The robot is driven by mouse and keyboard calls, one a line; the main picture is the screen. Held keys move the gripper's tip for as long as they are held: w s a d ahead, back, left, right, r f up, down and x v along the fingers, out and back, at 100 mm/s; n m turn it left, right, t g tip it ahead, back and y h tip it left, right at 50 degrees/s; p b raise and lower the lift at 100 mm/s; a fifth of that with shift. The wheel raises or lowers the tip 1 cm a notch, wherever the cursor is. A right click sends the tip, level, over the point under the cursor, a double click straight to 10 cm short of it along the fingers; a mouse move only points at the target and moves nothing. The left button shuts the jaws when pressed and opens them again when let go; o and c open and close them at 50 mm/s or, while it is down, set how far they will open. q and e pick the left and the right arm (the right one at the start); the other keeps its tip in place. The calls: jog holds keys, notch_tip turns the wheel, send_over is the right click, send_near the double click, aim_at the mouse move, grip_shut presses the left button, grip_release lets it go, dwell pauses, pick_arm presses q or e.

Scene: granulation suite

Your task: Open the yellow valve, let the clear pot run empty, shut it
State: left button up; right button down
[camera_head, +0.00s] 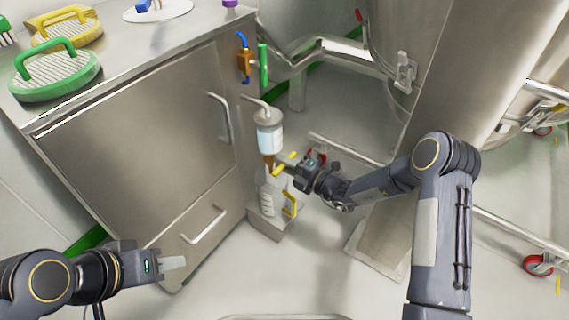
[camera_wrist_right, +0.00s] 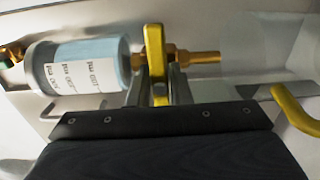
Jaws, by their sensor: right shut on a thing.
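The clear pot (camera_head: 269,137) hangs at the cabinet's right side, with pale blue liquid visible in it. It also shows in the right wrist view (camera_wrist_right: 112,62), lying sideways, with a white printed label. The yellow valve lever (camera_wrist_right: 155,62) sits on the brass outlet (camera_wrist_right: 200,57) and appears crosswise to it in that view. My right gripper (camera_head: 284,169) is shut on the lever, its fingers either side of it (camera_wrist_right: 158,90). My left gripper (camera_head: 173,263) is empty by the cabinet's lower drawer; its finger gap is unclear.
Below the outlet stands a clear jug (camera_head: 267,203) with a yellow handle (camera_head: 291,206). Green (camera_head: 56,72) and yellow (camera_head: 66,30) handled discs lie on the cabinet top. A large steel vessel (camera_head: 480,80) stands at right.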

jog(key=shift+n, duration=0.3)
jog(key=n+p, duration=0.1)
jog(key=n, duration=0.2)
jog(key=n+p, duration=0.1)
jog(key=n, duration=0.3)
jog(key=n+p, duration=0.1)
jog(key=n, duration=0.4)
jog(key=shift+n+p, duration=0.65)
jog(key=shift+n, duration=1.35)
jog(key=shift+f, duration=0.1)
jog(key=c, duration=1.3)
grip_release()
